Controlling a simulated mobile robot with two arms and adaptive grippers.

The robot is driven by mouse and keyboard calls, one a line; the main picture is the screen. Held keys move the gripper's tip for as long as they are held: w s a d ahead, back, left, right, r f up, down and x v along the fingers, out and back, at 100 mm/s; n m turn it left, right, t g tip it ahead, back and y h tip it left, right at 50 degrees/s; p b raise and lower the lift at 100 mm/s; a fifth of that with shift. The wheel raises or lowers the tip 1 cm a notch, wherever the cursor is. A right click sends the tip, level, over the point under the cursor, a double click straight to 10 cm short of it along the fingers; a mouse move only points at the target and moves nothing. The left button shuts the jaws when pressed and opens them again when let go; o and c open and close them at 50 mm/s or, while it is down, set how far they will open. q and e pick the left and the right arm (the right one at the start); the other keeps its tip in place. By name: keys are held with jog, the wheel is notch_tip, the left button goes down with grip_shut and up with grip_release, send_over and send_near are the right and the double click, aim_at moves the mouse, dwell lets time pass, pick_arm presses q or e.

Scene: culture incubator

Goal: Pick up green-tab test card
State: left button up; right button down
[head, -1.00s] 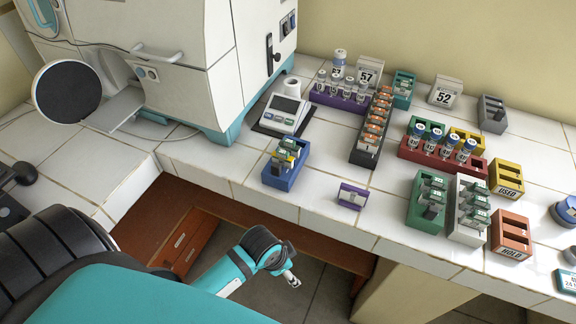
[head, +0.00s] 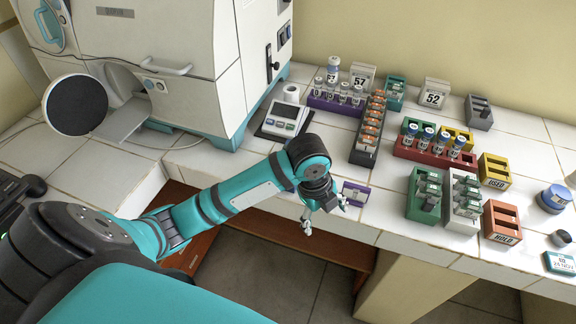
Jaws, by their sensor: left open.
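Cards with pale green tabs (head: 431,186) stand in a green rack (head: 413,206) at the right of the counter. Similar cards (head: 466,190) stand in the white rack (head: 457,230) beside it. I cannot tell which card is meant. My left gripper (head: 325,213) is open and empty, with its fingers spread, near the counter's front edge. It is to the left of the green rack and just in front of a small purple holder (head: 355,192). The blue rack of cards near the balance is now hidden behind my left arm. My right gripper is out of view.
A black rack of orange-tab cards (head: 371,130) and a red rack of blue-capped vials (head: 434,155) stand farther back. Yellow (head: 496,170) and orange (head: 502,221) bins stand at the right. The incubator (head: 170,60) fills the left. Some bare tile lies left of the green rack.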

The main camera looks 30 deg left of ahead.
pick_arm(q)
jog(key=w+a+r+m+g+y, duration=0.1)
jog(key=w+a+r+m, duration=0.4)
jog(key=a+r, duration=0.4)
jog(key=w+a+r+m+g+y, duration=0.1)
jog(key=w+a+r+m, duration=0.2)
jog(key=a+r+m, duration=0.55)
jog(key=f, duration=0.3)
jog(key=d+f+n+p, duration=0.1)
jog(key=f, duration=0.2)
jog(key=d+f+n+p, duration=0.1)
jog(key=f, duration=0.2)
jog(key=shift+w+d+f, duration=0.1)
jog(key=shift+d+f, duration=0.05)
jog(key=shift+f, duration=0.25)
jog(key=f+p, duration=0.1)
jog(key=f, duration=0.3)
jog(key=shift+s+f+p, duration=0.2)
jog(key=shift+f+p, duration=0.15)
jog(key=shift+f, duration=0.35)
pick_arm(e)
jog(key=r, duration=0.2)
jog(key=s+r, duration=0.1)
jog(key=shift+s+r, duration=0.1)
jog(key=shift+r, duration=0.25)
pick_arm(q)
jog(key=shift+c, duration=0.4)
jog(key=c, duration=1)
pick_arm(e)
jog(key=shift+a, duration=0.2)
